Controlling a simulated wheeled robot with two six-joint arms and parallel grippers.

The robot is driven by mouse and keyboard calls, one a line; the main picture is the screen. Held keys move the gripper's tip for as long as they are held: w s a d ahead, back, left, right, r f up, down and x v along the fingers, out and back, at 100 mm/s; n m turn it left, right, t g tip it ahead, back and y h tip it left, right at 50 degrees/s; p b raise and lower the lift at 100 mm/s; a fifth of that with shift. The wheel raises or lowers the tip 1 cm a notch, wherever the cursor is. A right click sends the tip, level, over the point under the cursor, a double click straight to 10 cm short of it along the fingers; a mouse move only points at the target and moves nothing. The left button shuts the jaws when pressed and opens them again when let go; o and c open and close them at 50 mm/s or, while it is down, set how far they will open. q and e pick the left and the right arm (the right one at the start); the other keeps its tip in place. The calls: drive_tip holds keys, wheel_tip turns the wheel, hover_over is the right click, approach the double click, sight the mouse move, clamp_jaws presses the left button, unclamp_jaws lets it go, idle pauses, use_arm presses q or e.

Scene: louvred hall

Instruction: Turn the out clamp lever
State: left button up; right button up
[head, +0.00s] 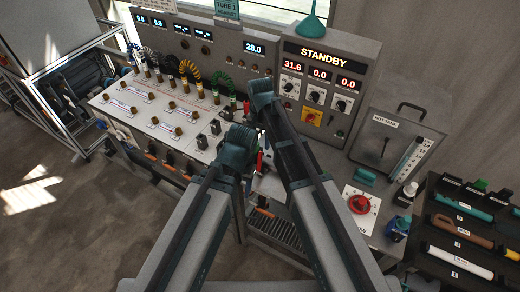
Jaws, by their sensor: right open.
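A pale bench panel (125,98) on the left carries rows of small fittings with brass knobs. I cannot read a label that marks the out clamp lever, so I cannot tell which part it is. My right gripper (257,172) shows only in small part, low between my two arms, near the bench's right end; it is open, and nothing shows held in it. A small upright red part (259,160) shows beside it; I cannot tell whether they touch. My left arm rises from the lower left to a bent joint that covers the panel's right end; its gripper is hidden.
A grey console (325,75) reading STANDBY stands behind my arms. To the right are a hot tank (398,142), a red dial (360,203), a blue-capped item (398,228) and a black rack (462,218) of tools. Open floor lies at the lower left.

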sight(260, 160)
drive_tip(key=shift+w+a+r, duration=0.1)
drive_tip(key=shift+w+r, duration=0.35)
drive_tip(key=shift+r, duration=0.1)
use_arm(q)
drive_tip(key=shift+r, duration=0.45)
use_arm(e)
drive_tip(key=shift+f, duration=0.1)
wheel_tip(260, 160, down, 14)
drive_tip(key=b, duration=1.3)
drive_tip(key=shift+b, duration=0.35)
use_arm(q)
wheel_tip(260, 160, down, 14)
drive_tip(key=shift+r, duration=0.1)
use_arm(e)
drive_tip(key=shift+c, duration=0.2)
clamp_jaws()
